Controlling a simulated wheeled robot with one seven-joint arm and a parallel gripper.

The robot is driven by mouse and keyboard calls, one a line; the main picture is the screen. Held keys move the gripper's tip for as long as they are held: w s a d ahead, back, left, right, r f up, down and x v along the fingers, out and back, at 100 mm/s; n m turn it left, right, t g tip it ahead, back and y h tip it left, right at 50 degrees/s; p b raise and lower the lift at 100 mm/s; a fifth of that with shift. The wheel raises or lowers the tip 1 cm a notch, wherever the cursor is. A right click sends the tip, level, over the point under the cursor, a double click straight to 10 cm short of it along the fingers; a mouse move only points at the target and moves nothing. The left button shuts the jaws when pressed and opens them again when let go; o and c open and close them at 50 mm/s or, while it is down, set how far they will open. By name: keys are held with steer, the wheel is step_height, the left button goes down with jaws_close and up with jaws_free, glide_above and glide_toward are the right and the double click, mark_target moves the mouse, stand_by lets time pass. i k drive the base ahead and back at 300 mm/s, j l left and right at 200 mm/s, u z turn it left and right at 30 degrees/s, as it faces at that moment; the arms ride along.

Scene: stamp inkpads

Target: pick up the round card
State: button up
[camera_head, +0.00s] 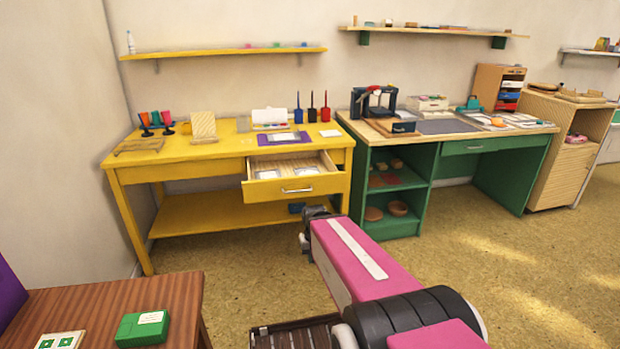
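I cannot make out a round card for certain. A small orange-brown roundish thing (498,122) lies among papers on the green desk, too small to identify. Pale flat square items (305,171) lie in the open drawer (262,190) of the yellow desk. My pink arm (365,260) reaches from the lower right towards that drawer and ends in a dark joint in front of the desk. No gripper fingers show, so I cannot see whether my gripper holds anything.
The yellow desk (215,150) bears a purple mat, upright stamps and a wooden stand (203,127). The green desk (407,170) stands to its right, with bowls on its lower shelf. A brown table (90,300) with a green box (142,329) is near left. The floor at right is clear.

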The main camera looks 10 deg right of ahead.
mark_target(309, 169)
steer(key=i+l+u, duration=0.2)
steer(key=l+u, duration=0.25)
steer(key=l, duration=0.8)
steer(key=l+u, duration=0.45)
steer(key=l, duration=0.8)
steer(key=i+l, duration=0.05)
